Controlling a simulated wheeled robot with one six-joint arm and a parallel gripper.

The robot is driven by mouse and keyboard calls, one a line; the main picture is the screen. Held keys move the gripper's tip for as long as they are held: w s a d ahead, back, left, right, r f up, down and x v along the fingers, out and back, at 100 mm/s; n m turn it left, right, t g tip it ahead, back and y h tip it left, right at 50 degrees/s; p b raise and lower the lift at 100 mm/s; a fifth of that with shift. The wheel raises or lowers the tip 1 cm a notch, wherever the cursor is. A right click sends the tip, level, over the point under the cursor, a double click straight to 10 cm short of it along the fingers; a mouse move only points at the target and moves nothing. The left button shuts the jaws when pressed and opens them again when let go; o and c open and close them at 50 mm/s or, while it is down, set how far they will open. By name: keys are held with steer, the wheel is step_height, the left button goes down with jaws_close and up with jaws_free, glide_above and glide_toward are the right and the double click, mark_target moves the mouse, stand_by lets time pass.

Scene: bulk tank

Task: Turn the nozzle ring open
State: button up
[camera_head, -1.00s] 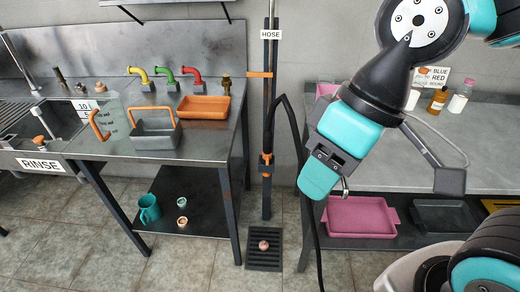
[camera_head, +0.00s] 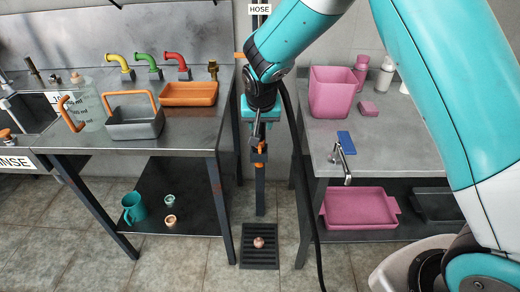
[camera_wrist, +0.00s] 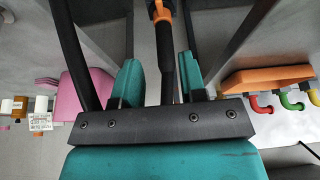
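The nozzle's orange ring (camera_head: 260,147) shows just below my gripper (camera_head: 259,128) on the dark upright pole. In the wrist view, an orange ring (camera_wrist: 160,12) sits at the top of a black nozzle barrel (camera_wrist: 167,62). The barrel runs between the two teal fingers of my gripper (camera_wrist: 160,75). The fingers are open, with a visible gap on the left side and a narrow one on the right. I cannot tell how deep the barrel sits between them. The black hose (camera_head: 299,165) hangs right of the pole. My wrist hides part of the pole.
A steel counter (camera_head: 75,147) with a grey basket and an orange tray (camera_head: 188,101) stands left. A grey counter (camera_head: 415,145) with a pink bin (camera_head: 331,95) stands right. A floor drain (camera_head: 260,258) with a round object lies below the pole.

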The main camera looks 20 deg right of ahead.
mark_target(260, 149)
steer(key=p+x, duration=0.1)
steer(key=x, duration=1.4)
steer(key=shift+f, duration=0.4)
jaws_close()
